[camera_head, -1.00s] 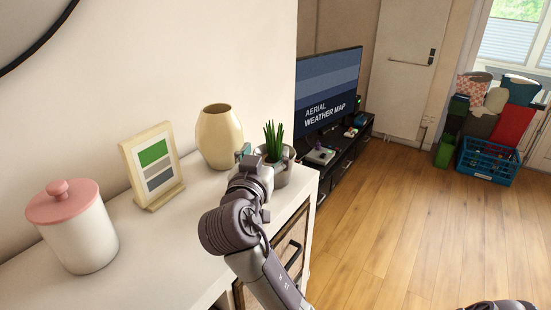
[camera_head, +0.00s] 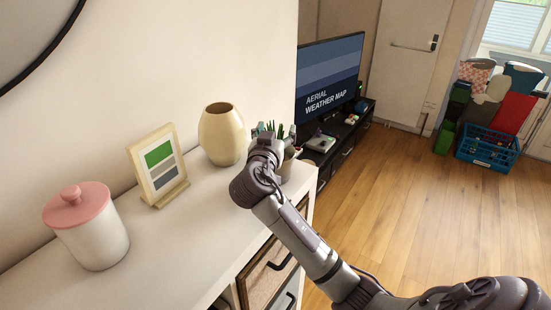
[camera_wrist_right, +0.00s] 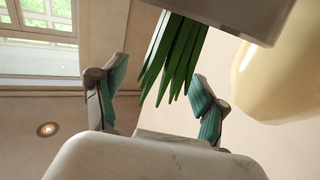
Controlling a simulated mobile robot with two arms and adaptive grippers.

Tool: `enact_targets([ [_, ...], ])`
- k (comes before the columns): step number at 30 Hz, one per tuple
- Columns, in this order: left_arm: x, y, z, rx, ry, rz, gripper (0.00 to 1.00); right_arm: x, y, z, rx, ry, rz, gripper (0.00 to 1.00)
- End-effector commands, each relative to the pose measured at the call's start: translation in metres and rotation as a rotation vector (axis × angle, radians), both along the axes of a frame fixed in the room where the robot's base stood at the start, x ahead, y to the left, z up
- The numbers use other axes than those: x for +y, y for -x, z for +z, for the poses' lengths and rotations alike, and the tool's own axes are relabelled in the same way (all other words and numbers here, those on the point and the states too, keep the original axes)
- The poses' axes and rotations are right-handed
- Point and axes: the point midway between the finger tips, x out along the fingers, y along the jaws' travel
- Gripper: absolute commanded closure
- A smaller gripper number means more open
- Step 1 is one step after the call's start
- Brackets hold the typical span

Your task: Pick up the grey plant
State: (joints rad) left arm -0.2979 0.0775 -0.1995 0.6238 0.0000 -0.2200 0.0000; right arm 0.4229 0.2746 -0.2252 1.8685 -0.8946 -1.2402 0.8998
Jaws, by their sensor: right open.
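The plant has upright green leaves (camera_head: 281,130) in a grey pot (camera_head: 288,166) at the right end of the white dresser top. My right arm reaches over it and hides part of it. My right gripper (camera_head: 272,136) is at the plant, its fingers largely hidden in the head view. In the right wrist view, which appears upside down, the gripper (camera_wrist_right: 160,92) is open with teal pads apart. The green leaves (camera_wrist_right: 174,60) show between and beyond the pads, and the grey pot (camera_wrist_right: 240,16) is at the top edge. Nothing is visibly gripped. My left gripper is out of view.
A cream vase (camera_head: 222,137) stands just left of the plant; it also shows in the wrist view (camera_wrist_right: 280,75). A picture frame (camera_head: 158,166) and a pink-lidded jar (camera_head: 88,228) stand farther left. A television (camera_head: 330,80) is behind. The dresser front (camera_head: 266,285) lies below my arm.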

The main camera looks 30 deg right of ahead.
Motion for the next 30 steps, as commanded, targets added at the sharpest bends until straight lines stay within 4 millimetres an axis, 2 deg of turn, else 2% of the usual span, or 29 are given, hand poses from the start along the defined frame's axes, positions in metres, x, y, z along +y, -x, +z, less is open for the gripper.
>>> enact_targets([
  [2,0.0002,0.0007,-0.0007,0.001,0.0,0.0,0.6,0.0004,0.0001,-0.0003,-0.001,-0.001,0.0,0.28],
  [3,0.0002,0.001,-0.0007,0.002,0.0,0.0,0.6,0.0004,0.0001,-0.0003,0.0,0.0,0.0,0.31],
  [15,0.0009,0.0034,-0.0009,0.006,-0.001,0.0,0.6,0.0005,0.0003,-0.0002,0.0,0.0,0.0,0.98],
  [16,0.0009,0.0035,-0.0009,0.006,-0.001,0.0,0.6,0.0005,0.0003,-0.0002,0.0,0.0,0.0,1.0],
  [30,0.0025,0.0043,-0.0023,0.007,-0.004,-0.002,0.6,0.0005,0.0003,0.0034,-0.005,0.001,0.0,1.0],
])
